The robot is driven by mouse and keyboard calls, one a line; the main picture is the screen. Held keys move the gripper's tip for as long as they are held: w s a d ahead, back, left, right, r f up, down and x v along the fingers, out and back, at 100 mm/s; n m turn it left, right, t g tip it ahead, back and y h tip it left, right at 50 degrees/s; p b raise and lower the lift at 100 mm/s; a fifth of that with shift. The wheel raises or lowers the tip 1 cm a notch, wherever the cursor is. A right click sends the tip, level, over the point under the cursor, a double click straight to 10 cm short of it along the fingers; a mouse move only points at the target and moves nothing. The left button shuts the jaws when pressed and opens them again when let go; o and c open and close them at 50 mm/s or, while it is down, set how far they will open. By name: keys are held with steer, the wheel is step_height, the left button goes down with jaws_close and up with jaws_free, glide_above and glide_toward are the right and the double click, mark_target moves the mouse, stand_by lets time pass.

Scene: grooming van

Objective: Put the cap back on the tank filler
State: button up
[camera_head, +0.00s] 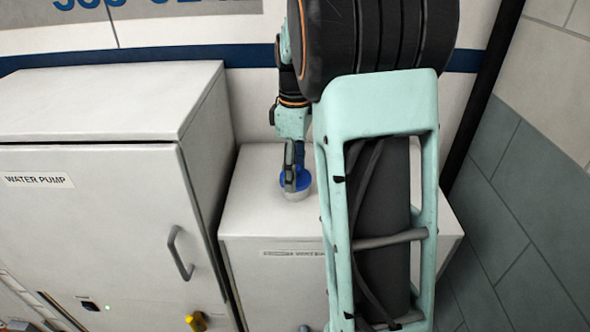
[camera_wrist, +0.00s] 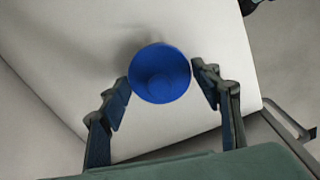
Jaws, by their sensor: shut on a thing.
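The blue cap (camera_wrist: 160,73) is round and sits between the two fingertips of my gripper (camera_wrist: 160,82) in the wrist view, with a finger touching each side. In the head view the blue cap (camera_head: 291,181) is at the grey-white filler neck (camera_head: 298,195) on top of the white tank (camera_head: 262,217). My gripper (camera_head: 290,178) is above it, pointing down and shut on the cap. The cap hides the filler opening, and I cannot tell whether it is seated or just above the neck.
A taller white cabinet (camera_head: 85,240) labelled "WATER PUMP", with a grey handle (camera_head: 181,253), stands left of the tank. A yellow item (camera_head: 196,321) is low at its front. My arm hides the tank's right part. A tiled wall (camera_head: 520,200) is at right.

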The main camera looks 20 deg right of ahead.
stand_by(0.4)
steer(key=o, duration=1)
steer(key=o, duration=0.5)
steer(key=shift+r+p, duration=2.9)
steer(key=shift+r, duration=0.65)
steer(key=shift+c, duration=0.5)
